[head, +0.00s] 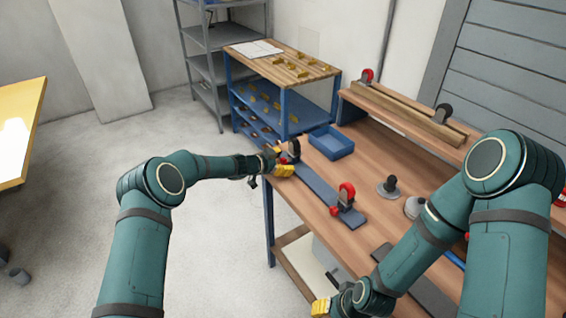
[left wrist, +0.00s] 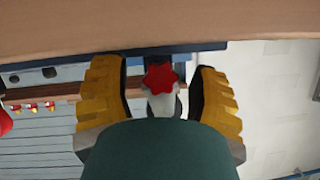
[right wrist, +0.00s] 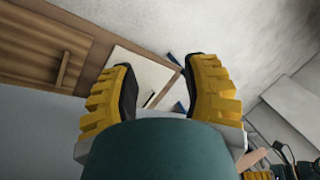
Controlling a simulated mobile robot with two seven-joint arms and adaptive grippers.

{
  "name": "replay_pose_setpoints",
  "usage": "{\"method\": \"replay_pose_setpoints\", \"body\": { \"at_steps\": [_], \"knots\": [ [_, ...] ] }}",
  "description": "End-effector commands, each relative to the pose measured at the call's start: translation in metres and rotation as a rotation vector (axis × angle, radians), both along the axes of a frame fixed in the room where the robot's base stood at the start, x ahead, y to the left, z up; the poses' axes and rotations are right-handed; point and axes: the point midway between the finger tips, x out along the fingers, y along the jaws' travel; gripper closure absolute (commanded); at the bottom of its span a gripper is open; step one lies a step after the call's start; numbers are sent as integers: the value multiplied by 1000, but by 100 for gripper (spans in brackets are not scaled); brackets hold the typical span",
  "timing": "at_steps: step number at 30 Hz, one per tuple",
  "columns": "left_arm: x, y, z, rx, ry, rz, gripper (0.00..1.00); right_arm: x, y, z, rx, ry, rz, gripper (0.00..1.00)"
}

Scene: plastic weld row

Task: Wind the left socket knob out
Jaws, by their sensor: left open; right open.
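The red star-shaped socket knob (left wrist: 160,77) shows in the left wrist view, at the end of a grey stem (left wrist: 162,104). My left gripper (head: 282,161) is at the near left end of the workbench (head: 318,228). Its yellow-and-black fingers stand open on either side of the knob, with a gap visible on both sides.
A blue bin (head: 331,143) and a black knob on a disc (head: 390,187) are farther back.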

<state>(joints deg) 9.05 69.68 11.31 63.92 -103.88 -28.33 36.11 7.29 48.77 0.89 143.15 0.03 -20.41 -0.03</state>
Motion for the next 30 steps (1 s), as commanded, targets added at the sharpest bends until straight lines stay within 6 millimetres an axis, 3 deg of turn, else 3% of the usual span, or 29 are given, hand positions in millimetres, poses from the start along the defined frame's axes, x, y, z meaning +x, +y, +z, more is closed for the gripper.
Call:
{"method": "replay_pose_setpoints", "body": {
  "at_steps": [2, 7, 14, 21, 30],
  "knots": [
    [0, 0, 0, 0, 0, 0, 41, 0, 0, 0, 0, 0, 0, 53],
    [0, 0, 0, 0, 0, 0, 100, 0, 0, 0, 0, 0, 0, 53],
    [0, 0, 1, -5, 5, -1, 100, 0, 0, 2, 0, 0, 0, 53],
    [1, 0, 3, -77, 108, -2, 100, -4, 1, 25, 2, 10, 2, 53],
    [2, 1, -1, -215, 294, -2, 100, -4, 1, 19, 3, 11, 2, 53]
  ]
}}
